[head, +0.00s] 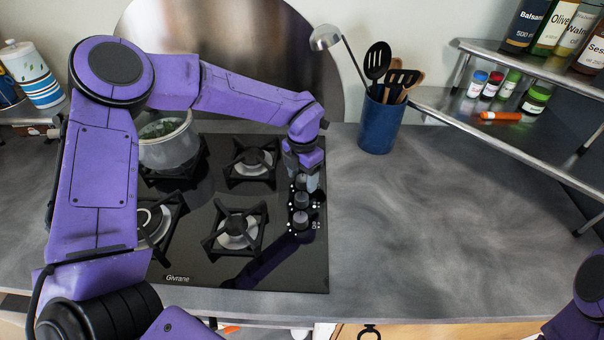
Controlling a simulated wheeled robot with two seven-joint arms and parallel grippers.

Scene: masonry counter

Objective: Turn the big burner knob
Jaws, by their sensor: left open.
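A black glass cooktop (190,262) lies on the counter. A column of dark round burner knobs runs along its right side: a near one (300,220), a middle one (301,200) and a far one partly hidden by my gripper. I cannot tell from the picture which knob belongs to the big burner. My left gripper (305,182) points down at the far end of the column, its fingers open over or around the far knob. Whether the fingers touch it is unclear. My right gripper is outside the picture; only part of my right arm shows at the lower right.
A pot (170,148) stands on the back left burner, beside my left arm. A blue utensil holder (380,124) with a ladle and spatulas stands behind right of the cooktop. A metal shelf (500,118) holds jars and bottles. The counter (420,230) right of the cooktop is clear.

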